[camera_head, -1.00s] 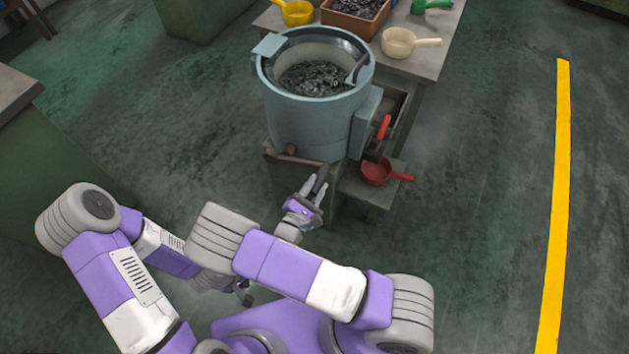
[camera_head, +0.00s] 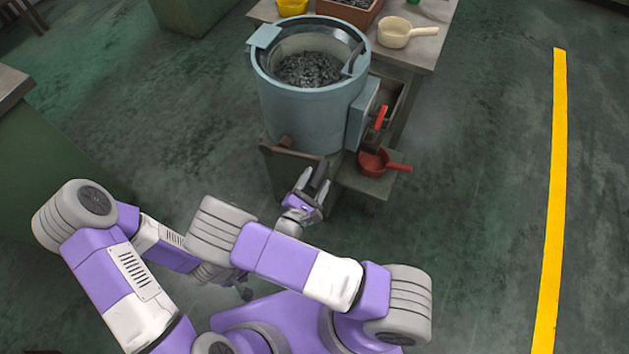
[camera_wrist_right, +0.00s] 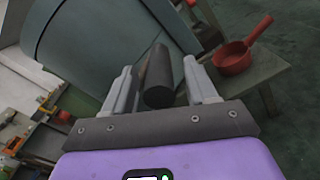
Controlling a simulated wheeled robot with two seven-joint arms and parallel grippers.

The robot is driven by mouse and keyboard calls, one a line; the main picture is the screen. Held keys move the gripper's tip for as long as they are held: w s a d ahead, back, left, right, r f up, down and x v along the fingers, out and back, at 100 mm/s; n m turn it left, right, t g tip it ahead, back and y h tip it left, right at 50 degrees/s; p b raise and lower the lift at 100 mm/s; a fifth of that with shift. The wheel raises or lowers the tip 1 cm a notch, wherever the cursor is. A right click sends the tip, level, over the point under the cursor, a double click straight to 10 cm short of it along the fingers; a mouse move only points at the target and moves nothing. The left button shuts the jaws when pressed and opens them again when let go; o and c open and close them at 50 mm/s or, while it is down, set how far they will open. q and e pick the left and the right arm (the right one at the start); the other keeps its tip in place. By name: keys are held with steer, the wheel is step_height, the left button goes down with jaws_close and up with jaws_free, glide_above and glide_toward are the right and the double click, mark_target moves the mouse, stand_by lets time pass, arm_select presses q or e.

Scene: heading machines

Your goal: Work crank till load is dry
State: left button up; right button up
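The blue-grey drum (camera_head: 310,112) stands upright on its stand and holds a load of dark, shiny metal pieces (camera_head: 308,70). The crank arm (camera_head: 292,149) runs along the drum's lower front, and its dark cylindrical grip (camera_head: 320,172) points towards me. My right gripper (camera_head: 309,180) is at this grip. In the right wrist view the grip (camera_wrist_right: 158,78) lies between the two open fingers (camera_wrist_right: 160,88), with a gap showing on each side. My left gripper (camera_head: 245,292) is low beside my base, mostly hidden by my arms; its fingers are unclear.
A red lever (camera_head: 381,117) is on the drum's right side. A red scoop (camera_head: 375,163) lies on a low shelf below it. The table behind holds a cream scoop (camera_head: 394,32), a yellow scoop (camera_head: 291,7) and a brown bin (camera_head: 348,12). Floor is clear on the right.

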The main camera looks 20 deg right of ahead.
steer(key=shift+a, duration=0.1)
steer(key=p+v, duration=0.1)
steer(key=v, duration=0.6)
steer(key=shift+s+a+r+p, duration=0.1)
steer(key=shift+s+p, duration=0.15)
steer(key=shift+p, duration=0.05)
stand_by(0.3)
